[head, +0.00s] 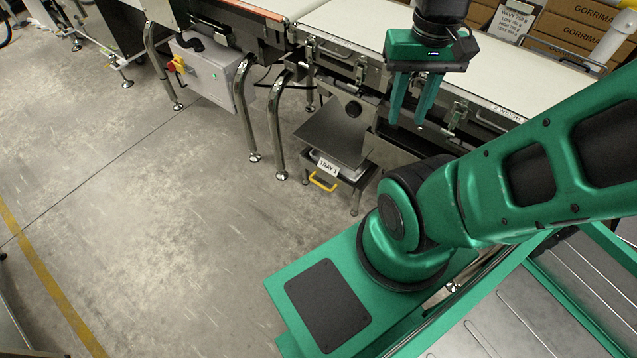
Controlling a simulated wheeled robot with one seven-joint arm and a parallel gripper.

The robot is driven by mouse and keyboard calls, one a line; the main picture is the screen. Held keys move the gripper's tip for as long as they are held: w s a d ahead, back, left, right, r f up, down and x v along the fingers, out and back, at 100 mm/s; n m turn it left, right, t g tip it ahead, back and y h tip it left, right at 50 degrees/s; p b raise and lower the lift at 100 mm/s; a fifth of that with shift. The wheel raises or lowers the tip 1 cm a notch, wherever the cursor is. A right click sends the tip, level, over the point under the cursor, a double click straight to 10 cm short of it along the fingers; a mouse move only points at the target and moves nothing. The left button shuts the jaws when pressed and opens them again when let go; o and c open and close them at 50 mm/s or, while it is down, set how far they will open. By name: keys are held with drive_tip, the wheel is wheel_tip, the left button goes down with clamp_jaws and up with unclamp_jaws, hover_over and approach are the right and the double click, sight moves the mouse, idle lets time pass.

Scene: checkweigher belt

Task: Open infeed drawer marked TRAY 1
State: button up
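A dark drawer (346,174) sits low under the conveyor frame in the head view. It has a yellow bar handle (323,182) on its front and a white label (327,167) that seems to read TRAY 1, though the digit is small. A sloping grey metal chute plate (330,135) lies just above it. I cannot tell whether the drawer is fully shut. My gripper (407,120) points down in front of the belt, up and to the right of the handle and well apart from it. Its two green fingers are spread with nothing between them.
The white conveyor belt (480,75) runs above the drawer. Bent steel legs (275,120) stand left of the drawer, and a grey control box (215,75) with a red and yellow switch hangs farther left. Cardboard boxes (570,35) stand behind. Open concrete floor (150,220) lies at left.

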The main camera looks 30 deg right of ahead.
drive_tip(key=n+t+h, duration=0.1)
drive_tip(key=n+h, duration=0.1)
drive_tip(key=n, duration=0.9)
hover_over(320, 184)
drive_tip(key=a, duration=0.2)
wheel_tip(320, 184, down, 62)
drive_tip(key=f, duration=0.3)
drive_tip(key=d+f, duration=0.1)
drive_tip(key=f, duration=0.6)
drive_tip(key=shift+s+d+f, duration=0.1)
drive_tip(key=shift+d, duration=0.15)
clamp_jaws()
